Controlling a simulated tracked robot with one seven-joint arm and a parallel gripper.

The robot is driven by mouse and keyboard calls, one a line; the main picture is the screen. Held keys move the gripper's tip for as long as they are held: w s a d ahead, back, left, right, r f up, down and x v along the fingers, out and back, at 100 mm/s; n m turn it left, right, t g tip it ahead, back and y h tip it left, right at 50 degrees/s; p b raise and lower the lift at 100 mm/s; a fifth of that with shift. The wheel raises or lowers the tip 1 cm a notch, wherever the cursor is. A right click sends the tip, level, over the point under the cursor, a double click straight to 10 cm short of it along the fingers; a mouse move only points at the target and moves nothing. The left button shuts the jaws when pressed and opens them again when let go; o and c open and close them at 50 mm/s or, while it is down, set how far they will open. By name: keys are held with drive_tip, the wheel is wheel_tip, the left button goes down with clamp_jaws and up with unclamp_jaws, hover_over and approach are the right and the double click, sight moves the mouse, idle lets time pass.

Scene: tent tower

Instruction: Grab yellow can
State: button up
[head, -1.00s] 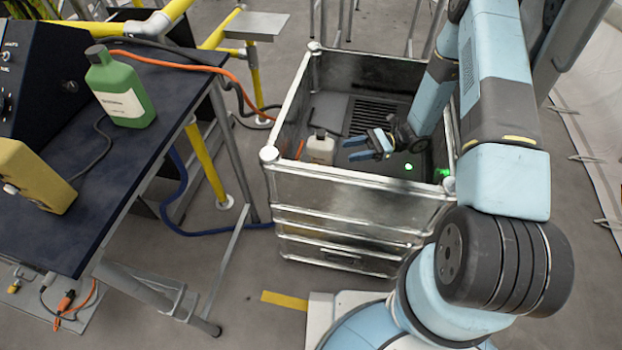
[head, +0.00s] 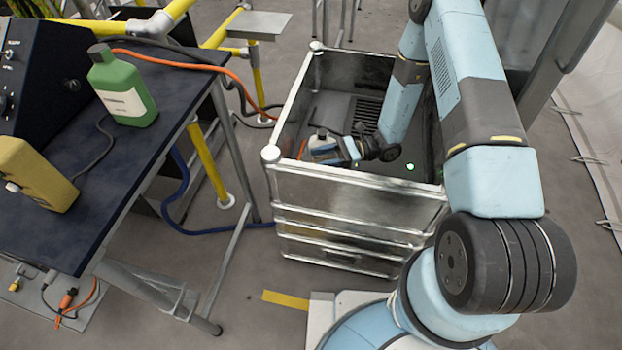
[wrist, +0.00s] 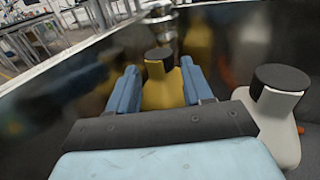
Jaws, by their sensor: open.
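A yellow can (wrist: 160,92) with a dark cap stands between the two blue fingers of my gripper (wrist: 163,86) in the wrist view. The fingers are open, one on each side of it; I cannot tell whether they touch it. In the head view my gripper (head: 335,151) is low inside the metal crate (head: 350,195), near its left front. The crate's yellow can does not show there.
A white bottle (wrist: 276,118) with a black cap stands close right of my gripper in the wrist view. The crate's walls surround my gripper. A green bottle (head: 122,90) stands on the dark table (head: 110,190), left of the crate.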

sight(312, 158)
drive_tip(key=shift+x, duration=1.6)
drive_tip(key=shift+c, duration=0.4)
drive_tip(key=shift+s, duration=0.1)
clamp_jaws()
